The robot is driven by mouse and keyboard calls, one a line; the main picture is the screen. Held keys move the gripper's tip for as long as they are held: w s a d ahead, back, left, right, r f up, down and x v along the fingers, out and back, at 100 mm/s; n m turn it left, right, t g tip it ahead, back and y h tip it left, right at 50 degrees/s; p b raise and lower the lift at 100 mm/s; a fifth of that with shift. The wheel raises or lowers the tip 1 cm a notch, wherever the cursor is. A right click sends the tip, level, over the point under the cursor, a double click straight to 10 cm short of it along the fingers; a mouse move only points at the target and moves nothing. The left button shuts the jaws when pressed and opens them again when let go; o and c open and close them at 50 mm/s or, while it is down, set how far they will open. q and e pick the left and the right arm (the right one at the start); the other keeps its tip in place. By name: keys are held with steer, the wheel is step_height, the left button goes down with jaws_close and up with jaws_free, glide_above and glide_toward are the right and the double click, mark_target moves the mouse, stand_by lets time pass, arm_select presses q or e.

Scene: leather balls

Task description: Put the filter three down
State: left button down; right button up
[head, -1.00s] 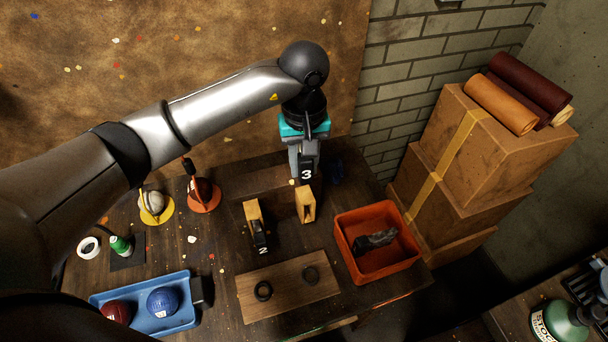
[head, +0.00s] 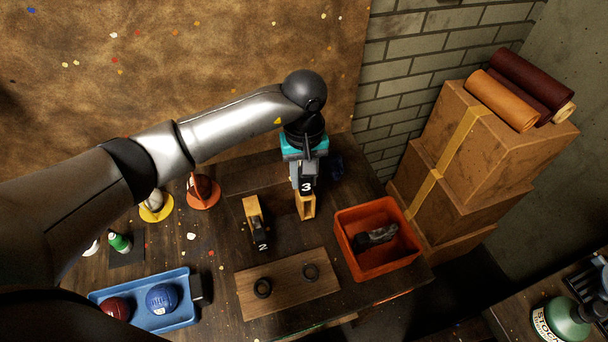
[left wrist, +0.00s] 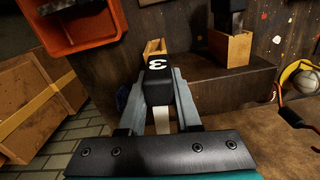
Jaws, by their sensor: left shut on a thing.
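My left gripper (head: 304,172) is shut on filter three, a black block marked with a white 3 (head: 306,187). In the head view the filter is directly above or at the top of the right wooden holder (head: 306,207); I cannot tell whether it touches. In the left wrist view the filter (left wrist: 158,80) sits between the two grey fingers, with a pale lower part below the black top. Part of the wooden holder (left wrist: 154,47) shows just beyond it. Filter two (head: 260,236), black with a white 2, stands at the left wooden holder (head: 252,206). My right gripper is not in view.
An orange bin (head: 343,238) with a dark object in it stands to the right. A wooden board (head: 285,292) with two dark rings lies in front. A blue tray (head: 182,317) holds two balls. Stacked cardboard boxes (head: 450,150) stand beyond the table's right side.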

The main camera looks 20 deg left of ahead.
arm_select(q)
steer(key=c, duration=0.6)
jaws_free()
steer(key=shift+r, duration=0.1)
steer(key=shift+r+p, duration=0.5)
steer(key=shift+p, duration=0.25)
step_height(320, 180, up, 10)
steer(key=shift+r+b, duration=0.1)
steer(key=shift+b, duration=0.9)
steer(key=shift+r, duration=0.75)
